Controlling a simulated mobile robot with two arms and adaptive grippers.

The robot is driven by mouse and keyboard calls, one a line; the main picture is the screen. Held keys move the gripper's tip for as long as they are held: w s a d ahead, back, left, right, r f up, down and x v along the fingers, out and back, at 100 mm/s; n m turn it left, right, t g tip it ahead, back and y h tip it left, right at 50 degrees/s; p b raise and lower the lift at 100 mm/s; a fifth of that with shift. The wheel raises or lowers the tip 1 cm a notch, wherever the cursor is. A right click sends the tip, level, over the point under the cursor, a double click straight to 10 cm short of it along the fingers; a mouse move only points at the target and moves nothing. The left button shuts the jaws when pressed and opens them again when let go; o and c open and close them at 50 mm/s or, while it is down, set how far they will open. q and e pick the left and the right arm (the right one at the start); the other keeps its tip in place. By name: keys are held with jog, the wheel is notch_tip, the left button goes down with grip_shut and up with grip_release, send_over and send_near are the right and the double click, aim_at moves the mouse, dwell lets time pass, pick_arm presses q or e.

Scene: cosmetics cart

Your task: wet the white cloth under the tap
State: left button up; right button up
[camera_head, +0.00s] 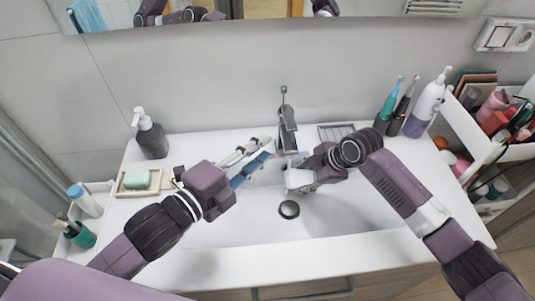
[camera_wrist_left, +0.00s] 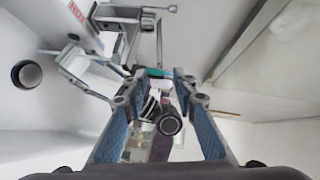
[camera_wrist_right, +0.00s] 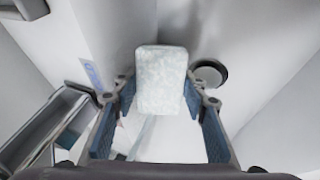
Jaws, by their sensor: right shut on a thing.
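The chrome tap (camera_head: 287,132) stands at the back middle of the white sink, its thin lever pointing up. My right gripper (camera_head: 300,176) is low over the basin, just in front of and below the tap. It is shut on the white cloth (camera_wrist_right: 160,85), a folded pale pad between its fingertips; the cloth also shows in the head view (camera_head: 297,180). I cannot make out any water stream. My left gripper (camera_head: 268,150) is open and empty, its fingertips close to the left side of the tap. In the left wrist view the fingers (camera_wrist_left: 165,78) stand apart.
The round drain (camera_head: 289,209) lies in front of the cloth. Toothbrushes (camera_head: 392,97) and a white-purple device (camera_head: 427,103) stand at right, beside a full cosmetics cart (camera_head: 510,152).

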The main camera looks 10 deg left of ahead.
pick_arm(q)
jog(key=shift+w+a+f, duration=0.1)
jog(key=shift+w+f, duration=0.1)
jog(key=c, duration=0.5)
jog(key=w+a+f+n+g, duration=0.1)
jog(key=f, duration=0.1)
jog(key=w+a+f+n, duration=0.1)
jog(key=w+f, duration=0.1)
jog(key=w+a+f+n+g+y, duration=0.1)
jog(key=w+f, duration=0.1)
jog(key=shift+a+g, duration=0.1)
jog(key=shift+g, duration=0.2)
grip_shut()
notch_tip(320, 180, up, 11)
jog(key=n+g+h, duration=0.6)
jog(key=g+h, duration=0.2)
send_over(289, 117)
jog(key=s+a, duration=0.1)
jog(key=s, duration=0.2)
jog(key=shift+s+a+f, duration=0.1)
jog(key=shift+f, duration=0.85)
jog(key=shift+s+a+f, duration=0.1)
jog(key=shift+f, duration=0.85)
